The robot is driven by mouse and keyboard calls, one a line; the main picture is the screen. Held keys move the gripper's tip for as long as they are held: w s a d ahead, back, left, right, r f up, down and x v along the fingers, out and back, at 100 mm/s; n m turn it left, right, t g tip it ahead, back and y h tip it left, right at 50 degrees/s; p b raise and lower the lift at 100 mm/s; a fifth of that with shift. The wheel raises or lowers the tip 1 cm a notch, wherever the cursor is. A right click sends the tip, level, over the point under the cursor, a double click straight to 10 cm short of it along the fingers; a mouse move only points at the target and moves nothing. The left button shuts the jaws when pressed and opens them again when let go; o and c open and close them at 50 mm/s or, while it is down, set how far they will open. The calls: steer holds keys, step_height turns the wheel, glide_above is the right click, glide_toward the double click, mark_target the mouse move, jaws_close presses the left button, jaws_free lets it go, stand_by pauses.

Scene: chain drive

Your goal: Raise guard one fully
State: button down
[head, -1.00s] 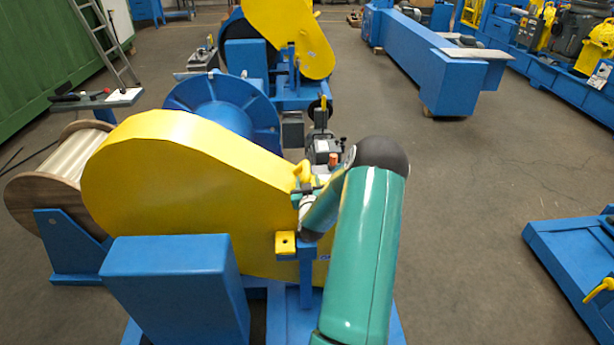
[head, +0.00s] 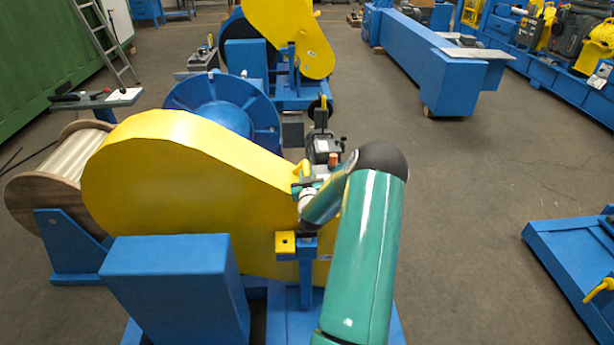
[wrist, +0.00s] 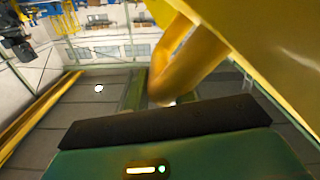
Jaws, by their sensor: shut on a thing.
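The near yellow guard (head: 190,185), which I take as guard one, is a large teardrop-shaped cover over the near blue machine, wide at the left and narrowing to the right. Its yellow handle (head: 299,169) stands at the narrow right end. My gripper (head: 303,184) is at this handle and shut on it; my arm and wrist hide much of the grip. In the wrist view the yellow handle (wrist: 188,62) rises just beyond the gripper's dark edge, with the guard (wrist: 275,30) at upper right. The fingertips do not show clearly there.
A small yellow block (head: 286,243) sits at a blue post below the handle. A blue box (head: 172,285) stands in front of the guard, and a wooden reel (head: 75,165) at left. A second yellow guard (head: 290,35) is behind. The floor at right (head: 480,200) is clear.

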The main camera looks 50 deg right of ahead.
steer(key=s+d+r+m, duration=0.2)
steer(key=s+d+r, duration=0.2)
steer(key=s+d, duration=0.8)
steer(key=s+d+r+m, duration=0.2)
steer(key=s+d+r, duration=0.3)
steer(key=s+d, duration=0.8)
steer(key=s, duration=0.4)
steer(key=shift+s+m, duration=0.15)
steer(key=shift+m, duration=0.25)
steer(key=shift+d, duration=0.15)
steer(key=c, duration=1.5)
jaws_free()
steer(key=o, duration=0.3)
steer(key=shift+s+d+f, duration=0.15)
steer(key=shift+d, duration=0.1)
steer(key=shift+o, duration=0.2)
steer(key=shift+w+a, duration=0.2)
steer(key=shift+a, duration=0.05)
steer(key=shift+w+a, duration=0.1)
